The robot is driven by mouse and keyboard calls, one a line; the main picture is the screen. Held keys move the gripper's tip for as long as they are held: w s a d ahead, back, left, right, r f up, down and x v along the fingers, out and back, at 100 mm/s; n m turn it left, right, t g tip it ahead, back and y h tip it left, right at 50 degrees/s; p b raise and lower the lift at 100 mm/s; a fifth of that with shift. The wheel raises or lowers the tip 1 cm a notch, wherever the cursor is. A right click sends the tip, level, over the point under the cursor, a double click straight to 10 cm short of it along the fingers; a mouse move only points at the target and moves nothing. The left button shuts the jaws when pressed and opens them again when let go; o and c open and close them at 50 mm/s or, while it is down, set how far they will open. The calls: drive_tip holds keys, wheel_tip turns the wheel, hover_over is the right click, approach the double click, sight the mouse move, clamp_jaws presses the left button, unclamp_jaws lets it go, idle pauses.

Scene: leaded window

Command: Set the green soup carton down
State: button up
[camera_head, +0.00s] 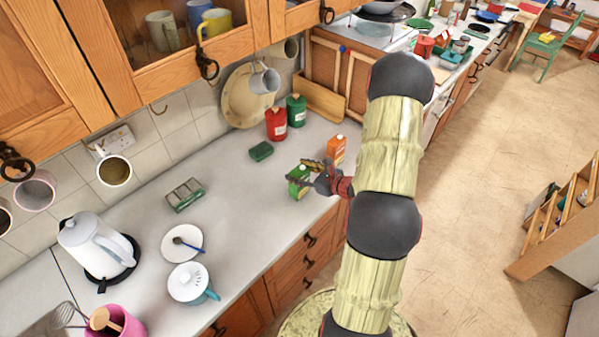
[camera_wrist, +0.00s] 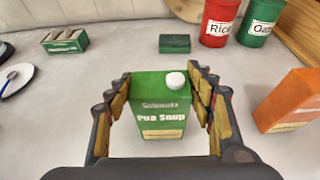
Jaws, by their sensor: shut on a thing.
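The green soup carton (camera_wrist: 160,105) has a white cap and the words "Pea Soup" on its front. It stands upright between the fingers of my gripper (camera_wrist: 160,98) in the wrist view, with a finger against each side. In the head view the carton (camera_head: 299,181) is at the front part of the grey counter (camera_head: 235,200), partly hidden by my gripper (camera_head: 303,172). I cannot tell whether its base touches the counter.
An orange carton (camera_head: 336,149) stands close by on the right. A dark green box (camera_head: 261,151) lies behind, near red (camera_head: 276,124) and green (camera_head: 296,110) canisters.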

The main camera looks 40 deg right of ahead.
drive_tip(key=shift+f, duration=0.15)
drive_tip(key=o, duration=1.6)
drive_tip(key=shift+o, duration=0.2)
